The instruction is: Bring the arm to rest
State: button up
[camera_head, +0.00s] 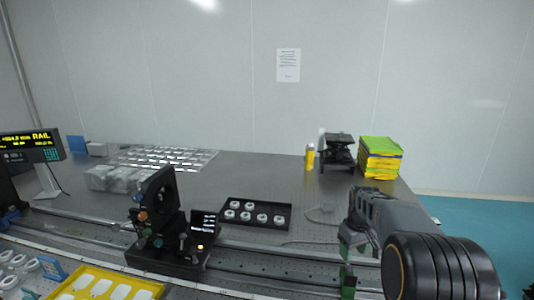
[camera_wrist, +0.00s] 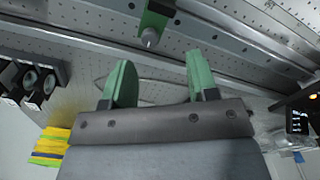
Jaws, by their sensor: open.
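My arm reaches in from the right side of the head view, over the right part of the optical table (camera_head: 300,185). My gripper (camera_wrist: 160,80) shows in the wrist view with its two green fingers spread apart and nothing between them.
A black tray with white rings (camera_head: 255,214) and a black optical mount (camera_head: 160,225) stand left of my arm. A yellow-green stack (camera_head: 380,158), a black device (camera_head: 338,152) and a yellow bottle (camera_head: 310,156) stand at the back. The table between tray and stack is mostly clear.

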jog(key=s+a+r+m+t, duration=0.1)
jog(key=s+a, duration=0.4)
jog(key=s, duration=0.5)
jog(key=s+a+r+m+t, duration=0.2)
jog(key=s+a, duration=0.3)
jog(key=s, duration=0.6)
jog(key=shift+s+a+m+t, duration=0.15)
jog(key=shift+s+m+t, duration=0.15)
jog(key=shift+m, duration=0.1)
